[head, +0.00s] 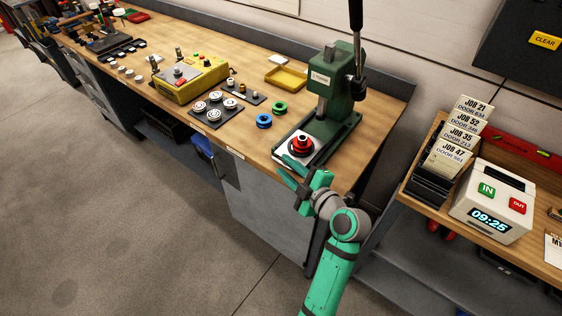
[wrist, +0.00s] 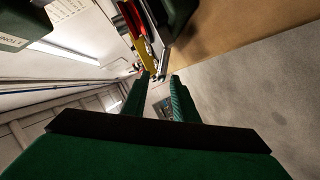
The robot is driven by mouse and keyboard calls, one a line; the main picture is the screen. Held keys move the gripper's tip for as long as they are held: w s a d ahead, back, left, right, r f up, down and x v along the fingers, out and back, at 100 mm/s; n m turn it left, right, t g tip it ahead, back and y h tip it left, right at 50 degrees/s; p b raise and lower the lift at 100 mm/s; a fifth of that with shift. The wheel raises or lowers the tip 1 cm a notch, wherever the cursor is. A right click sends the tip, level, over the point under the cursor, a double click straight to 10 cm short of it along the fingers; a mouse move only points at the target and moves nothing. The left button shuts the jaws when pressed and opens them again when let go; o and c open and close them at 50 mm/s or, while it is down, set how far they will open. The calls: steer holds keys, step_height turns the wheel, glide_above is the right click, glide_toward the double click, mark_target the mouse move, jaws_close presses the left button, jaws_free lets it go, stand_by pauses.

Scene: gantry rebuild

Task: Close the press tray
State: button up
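The green press (head: 338,85) stands at the right end of the wooden bench. Its pale tray (head: 312,155) sticks out at the front, toward the bench edge, with a red stepped round piece (head: 301,146) on it. My gripper (head: 284,166) is just in front of the tray, with its fingers spread and pointing left; I cannot tell whether it touches the tray. In the wrist view the two green fingers (wrist: 160,98) stand apart with nothing between them. Part of the dark green press (wrist: 22,25) shows at that view's top left.
Blue (head: 264,121) and green (head: 280,107) rings lie left of the press. A dark plate with several white round parts (head: 211,118), a yellow tray (head: 279,86) and a yellow control box (head: 190,83) are farther left. A time clock (head: 492,200) stands on the right shelf. Floor before the bench is clear.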

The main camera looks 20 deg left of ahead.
mark_target(281, 162)
steer(key=shift+x, duration=1.65)
jaws_close()
steer(key=shift+d, duration=0.1)
